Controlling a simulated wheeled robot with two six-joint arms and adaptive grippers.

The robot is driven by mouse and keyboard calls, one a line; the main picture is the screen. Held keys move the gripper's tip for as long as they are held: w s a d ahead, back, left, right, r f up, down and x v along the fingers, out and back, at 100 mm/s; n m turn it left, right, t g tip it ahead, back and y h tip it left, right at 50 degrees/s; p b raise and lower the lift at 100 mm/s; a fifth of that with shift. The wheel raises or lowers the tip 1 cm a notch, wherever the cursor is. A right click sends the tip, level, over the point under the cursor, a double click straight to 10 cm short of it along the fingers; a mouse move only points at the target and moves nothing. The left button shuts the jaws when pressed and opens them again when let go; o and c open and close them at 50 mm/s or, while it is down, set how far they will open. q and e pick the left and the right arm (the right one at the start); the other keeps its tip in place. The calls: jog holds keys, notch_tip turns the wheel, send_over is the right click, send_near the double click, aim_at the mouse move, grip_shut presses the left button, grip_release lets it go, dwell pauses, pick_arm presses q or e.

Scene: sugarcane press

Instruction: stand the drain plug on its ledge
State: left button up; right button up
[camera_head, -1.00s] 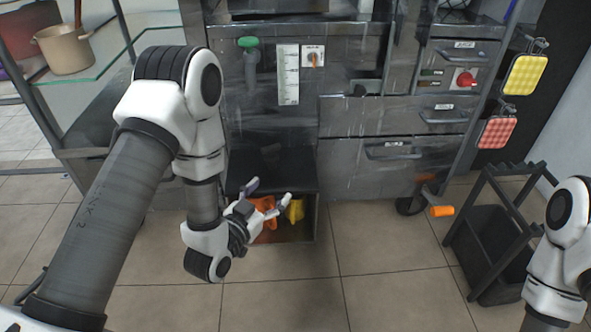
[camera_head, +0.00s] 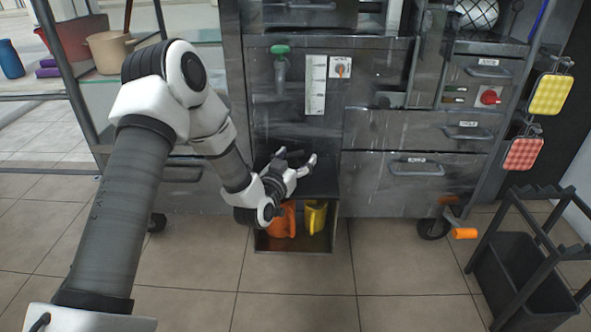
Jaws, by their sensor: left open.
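I cannot make out a drain plug in this view. A green-topped tap (camera_head: 281,68) is on the grey machine's front, left of a white scale strip. Below it, a dark ledge (camera_head: 322,184) tops an open compartment. My left gripper (camera_head: 297,160) is open, with nothing visible between its fingers. It is in front of the dark ledge and hides part of it; I cannot tell whether it touches. My right gripper is not in view.
An orange container (camera_head: 284,222) and a yellow one (camera_head: 316,217) stand in the low compartment. An orange cylinder (camera_head: 465,233) is beside the right caster. A black rack (camera_head: 520,262) stands at the right. The floor in front is clear.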

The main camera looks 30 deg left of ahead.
pick_arm(q)
jog(key=shift+c, duration=0.3)
grip_shut()
jog(key=shift+r, duration=0.1)
